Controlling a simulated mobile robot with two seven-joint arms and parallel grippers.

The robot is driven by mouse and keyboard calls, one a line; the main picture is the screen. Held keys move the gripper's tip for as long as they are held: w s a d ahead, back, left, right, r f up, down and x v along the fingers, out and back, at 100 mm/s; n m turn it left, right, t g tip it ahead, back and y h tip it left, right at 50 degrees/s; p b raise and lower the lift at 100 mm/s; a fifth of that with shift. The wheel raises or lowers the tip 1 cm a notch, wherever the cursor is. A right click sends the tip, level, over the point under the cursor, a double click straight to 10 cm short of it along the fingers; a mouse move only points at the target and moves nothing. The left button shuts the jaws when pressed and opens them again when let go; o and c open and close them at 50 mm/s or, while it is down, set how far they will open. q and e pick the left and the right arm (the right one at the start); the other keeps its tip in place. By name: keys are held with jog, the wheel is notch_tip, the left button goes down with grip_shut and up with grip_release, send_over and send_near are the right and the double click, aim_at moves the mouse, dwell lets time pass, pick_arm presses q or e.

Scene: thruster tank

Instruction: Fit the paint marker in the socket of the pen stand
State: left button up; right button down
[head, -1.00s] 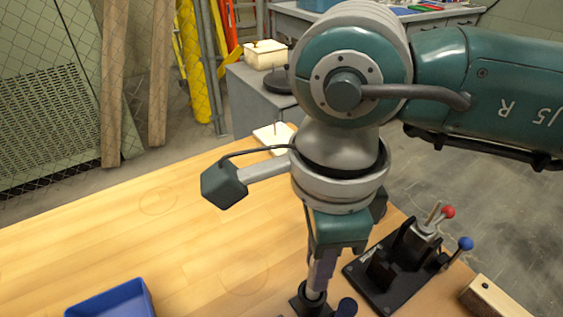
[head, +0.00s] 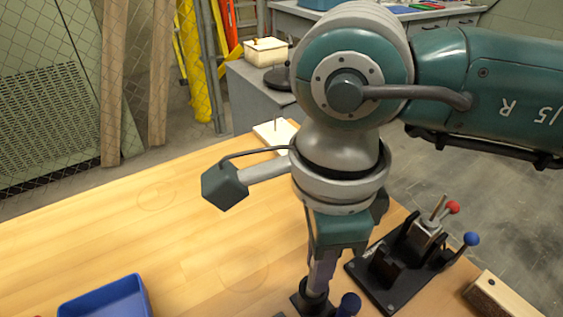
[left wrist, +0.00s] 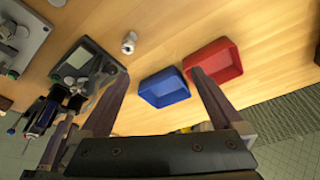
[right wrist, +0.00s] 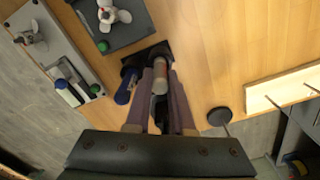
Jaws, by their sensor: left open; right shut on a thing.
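The paint marker (right wrist: 159,73), a pale cylinder with a reddish band, is held between the fingers of my right gripper (right wrist: 161,82). The black pen stand (right wrist: 130,62) is on the table at the fingertips. In the head view, the stand (head: 300,303) is under my right gripper (head: 322,268), by the bottom edge. The marker's lower end meets the stand, but I cannot tell how deep it sits in the socket. A blue-topped item (right wrist: 123,92) stands beside it. My left gripper (left wrist: 159,78) is open and empty above the table.
A blue tray (head: 140,291) is at the lower left; a red tray (left wrist: 232,70) lies beside it. A black fixture with red and blue knobs (head: 393,295) and a wooden block (head: 500,292) are right of the stand. The middle of the table is clear.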

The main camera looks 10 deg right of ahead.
jog(key=shift+f, duration=0.25)
jog(key=c, duration=0.7)
grip_release()
notch_tip(320, 180, up, 10)
jog(key=shift+f, duration=0.15)
notch_tip(320, 180, up, 4)
jog(key=p, duration=0.2)
jog(key=shift+p, duration=0.4)
jog(key=shift+a, duration=0.1)
